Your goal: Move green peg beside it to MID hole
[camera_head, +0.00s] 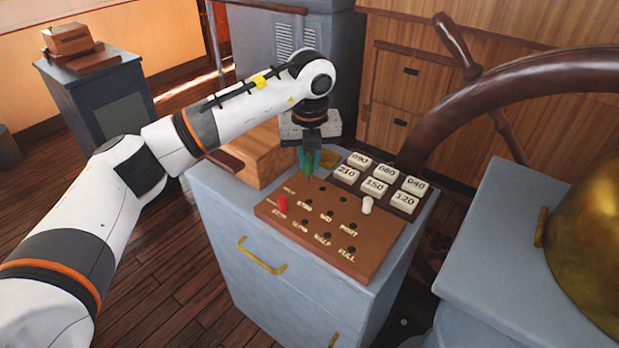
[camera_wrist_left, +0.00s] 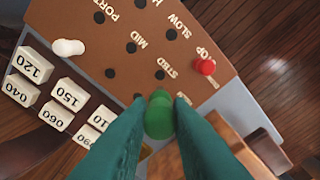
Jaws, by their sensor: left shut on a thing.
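The brown peg board (camera_head: 292,229) lies on a grey cabinet, with rows of dark holes. The MID hole (camera_head: 328,211) is empty in the middle row; it also shows in the wrist view (camera_wrist_left: 130,48). My left gripper (camera_head: 309,158) points down at the board's far left end. Its teal fingers are shut on the green peg (camera_head: 309,169), which shows between the fingertips in the wrist view (camera_wrist_left: 159,117). The peg's lower end is hidden, so I cannot tell whether it sits in a hole. My right gripper is out of view.
A red peg (camera_head: 282,203) stands at STOP and a white peg (camera_head: 367,204) at the board's right. White numbered blocks (camera_head: 374,187) fill a dark tray behind. A wooden box (camera_head: 254,158) is beside the gripper. The ship's wheel (camera_head: 500,103) rises at right.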

